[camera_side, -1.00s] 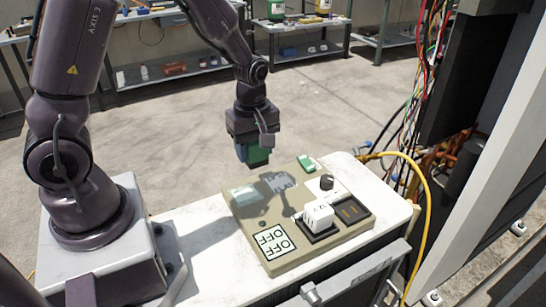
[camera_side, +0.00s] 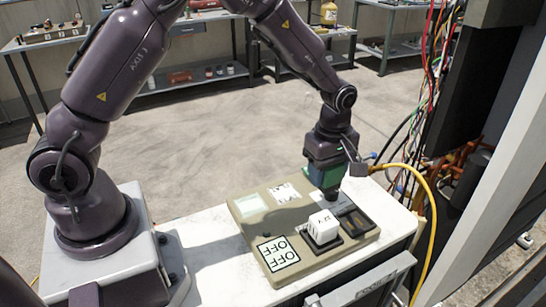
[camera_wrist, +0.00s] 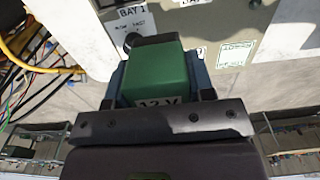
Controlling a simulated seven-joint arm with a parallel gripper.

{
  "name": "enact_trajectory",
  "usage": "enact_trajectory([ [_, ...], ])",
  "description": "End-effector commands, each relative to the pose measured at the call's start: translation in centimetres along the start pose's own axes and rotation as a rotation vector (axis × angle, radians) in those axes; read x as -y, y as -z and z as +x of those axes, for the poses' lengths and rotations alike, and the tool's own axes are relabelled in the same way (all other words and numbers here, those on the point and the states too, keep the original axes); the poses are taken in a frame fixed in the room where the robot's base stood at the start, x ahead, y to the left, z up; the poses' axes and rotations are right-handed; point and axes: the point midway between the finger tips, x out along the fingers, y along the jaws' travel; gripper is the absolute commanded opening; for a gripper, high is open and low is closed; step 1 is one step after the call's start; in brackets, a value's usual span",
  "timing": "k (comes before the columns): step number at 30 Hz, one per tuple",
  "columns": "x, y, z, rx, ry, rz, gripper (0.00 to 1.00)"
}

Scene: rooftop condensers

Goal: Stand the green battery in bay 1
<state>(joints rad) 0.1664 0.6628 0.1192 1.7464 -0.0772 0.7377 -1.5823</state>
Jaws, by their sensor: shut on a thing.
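The green battery (camera_wrist: 158,72) is held between the jaws of my gripper (camera_wrist: 158,100), its dark marking partly covered by the gripper. In the side view my gripper (camera_side: 326,172) is above the back right of the beige panel (camera_side: 254,228), and little of the battery shows. A dark, empty-looking bay (camera_side: 357,222) lies just in front and to the right of the gripper. A white block (camera_side: 322,226) stands in the neighbouring bay to its left. The "BAY 1" label (camera_wrist: 131,12) shows at the top of the wrist view; which bay it marks is unclear.
The panel rests on a white bench top (camera_side: 202,228). A yellow cable (camera_side: 432,215) and a grey cabinet edge are close on the right.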

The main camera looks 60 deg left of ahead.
Motion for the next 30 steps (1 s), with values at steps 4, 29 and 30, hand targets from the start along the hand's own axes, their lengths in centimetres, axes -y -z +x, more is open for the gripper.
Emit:
enact_trajectory([
  [4,-3.1,-3.4,2.0,0.011,0.001,0.002,0.18],
  [29,-5.0,-5.7,6.8,0.022,0.001,-0.005,0.18],
  [30,-5.0,-5.7,6.9,0.022,0.000,-0.005,0.18],
])
